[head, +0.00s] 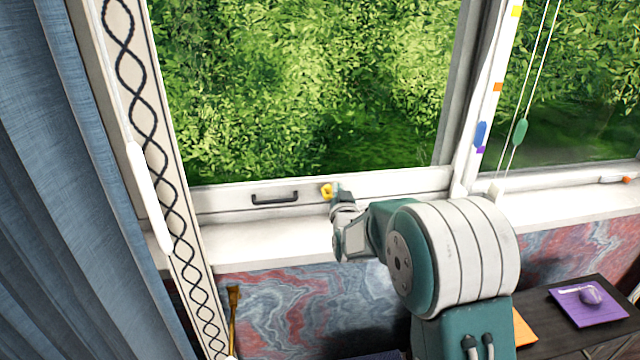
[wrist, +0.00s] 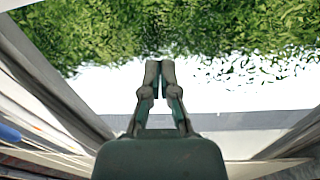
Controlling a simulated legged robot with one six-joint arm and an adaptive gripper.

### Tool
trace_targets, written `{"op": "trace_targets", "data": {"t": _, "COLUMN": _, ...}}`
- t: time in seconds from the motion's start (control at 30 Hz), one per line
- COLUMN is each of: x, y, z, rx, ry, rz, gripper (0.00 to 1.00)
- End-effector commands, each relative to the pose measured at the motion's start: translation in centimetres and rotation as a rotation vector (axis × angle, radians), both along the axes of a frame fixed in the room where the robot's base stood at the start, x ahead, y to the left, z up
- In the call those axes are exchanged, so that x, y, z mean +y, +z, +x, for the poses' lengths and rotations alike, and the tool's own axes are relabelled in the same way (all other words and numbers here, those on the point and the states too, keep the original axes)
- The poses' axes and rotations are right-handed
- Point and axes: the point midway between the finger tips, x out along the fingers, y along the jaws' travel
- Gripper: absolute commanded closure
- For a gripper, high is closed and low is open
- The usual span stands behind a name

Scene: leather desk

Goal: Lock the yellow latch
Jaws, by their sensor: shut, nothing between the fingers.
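The yellow latch (head: 326,192) is a small part on the white bottom rail of the left window sash, right of a dark handle. My gripper (head: 337,190) is at the latch's right side in the head view, very close to it. I cannot tell whether they touch. In the wrist view my gripper (wrist: 159,66) has its two fingers together with nothing between them. The latch does not show in the wrist view.
The dark handle (head: 275,198) sticks out from the rail (head: 225,199) to the left. The white sill (head: 250,246) lies below. A blue curtain (head: 80,180) and a patterned strip (head: 152,130) stand at the left. A dark desk (head: 560,320) with a purple mat is at the lower right.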

Motion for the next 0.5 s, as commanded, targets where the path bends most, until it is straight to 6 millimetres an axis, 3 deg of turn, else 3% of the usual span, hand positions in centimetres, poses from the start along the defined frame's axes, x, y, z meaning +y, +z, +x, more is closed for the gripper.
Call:
{"op": "trace_targets", "data": {"t": 0.13, "x": 0.47, "y": -1.11, "z": 0.71, "rx": -0.045, "ry": 0.0, "rz": 0.009, "gripper": 1.0}}
{"op": "trace_targets", "data": {"t": 0.5, "x": 0.63, "y": -1.2, "z": 0.85, "rx": -0.059, "ry": 0.0, "rz": 0.011, "gripper": 1.0}}
